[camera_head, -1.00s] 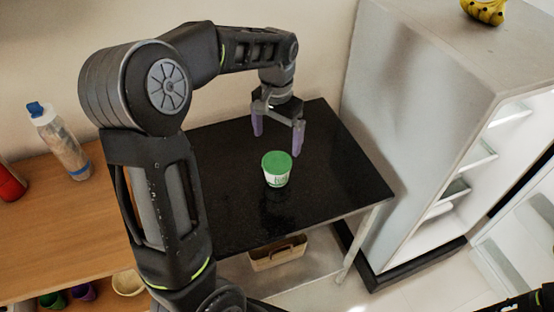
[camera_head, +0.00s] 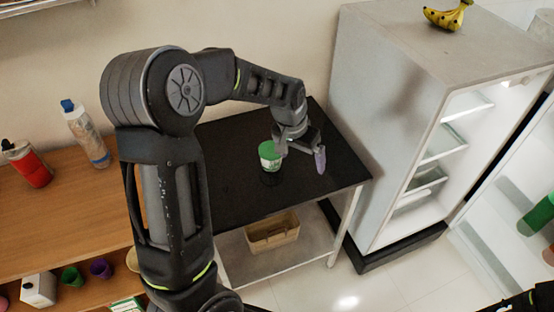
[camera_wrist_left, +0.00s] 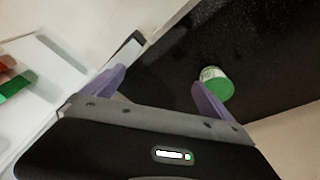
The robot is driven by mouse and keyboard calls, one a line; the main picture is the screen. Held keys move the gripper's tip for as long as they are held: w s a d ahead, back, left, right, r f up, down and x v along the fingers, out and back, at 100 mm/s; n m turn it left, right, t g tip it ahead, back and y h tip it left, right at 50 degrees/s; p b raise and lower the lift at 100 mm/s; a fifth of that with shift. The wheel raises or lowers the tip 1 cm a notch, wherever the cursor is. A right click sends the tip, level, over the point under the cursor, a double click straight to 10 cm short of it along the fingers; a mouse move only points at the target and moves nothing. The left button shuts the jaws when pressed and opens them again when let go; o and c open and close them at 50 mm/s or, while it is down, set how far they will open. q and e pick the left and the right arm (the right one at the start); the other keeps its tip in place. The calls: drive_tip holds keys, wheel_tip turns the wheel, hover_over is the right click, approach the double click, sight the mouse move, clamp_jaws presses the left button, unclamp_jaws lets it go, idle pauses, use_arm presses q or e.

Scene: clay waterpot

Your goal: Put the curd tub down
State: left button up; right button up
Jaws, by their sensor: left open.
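The curd tub (camera_head: 269,158), white with a green lid, stands upright on the black table (camera_head: 235,200). My left gripper (camera_head: 302,155) is open and empty, to the right of the tub, with one finger close beside it. In the left wrist view, the tub (camera_wrist_left: 218,80) shows just outside the right-hand finger of my left gripper (camera_wrist_left: 158,84), not between the fingers. That finger hides a little of the tub. I cannot tell whether finger and tub touch. My right gripper is not in view.
A fridge (camera_head: 385,130) stands open right of the table, with bananas (camera_head: 447,15) on top. A wooden counter (camera_head: 60,215) on the left holds a bottle (camera_head: 85,135) and a red container (camera_head: 28,165). A basket (camera_head: 272,232) sits below the table. The table's front part is clear.

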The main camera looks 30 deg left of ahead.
use_arm(q)
drive_tip(key=s+d+f+n+h, duration=0.1)
drive_tip(key=s+d+f, duration=0.3)
drive_tip(key=d+f, duration=0.4)
drive_tip(key=s+d+f+h, duration=0.1)
drive_tip(key=s+d+f, duration=0.4)
drive_tip(key=f, duration=0.4)
drive_tip(key=s+d+f+g, duration=0.1)
drive_tip(key=s+d+f, duration=0.3)
drive_tip(key=s, duration=0.4)
drive_tip(key=s+d+f+n+g, duration=0.1)
drive_tip(key=s+d+f, duration=0.3)
drive_tip(key=s, duration=0.5)
drive_tip(key=shift+d+f+h, duration=0.15)
drive_tip(key=shift+f+h, duration=0.25)
drive_tip(key=shift+f, duration=0.05)
drive_tip(key=shift+c, duration=0.5)
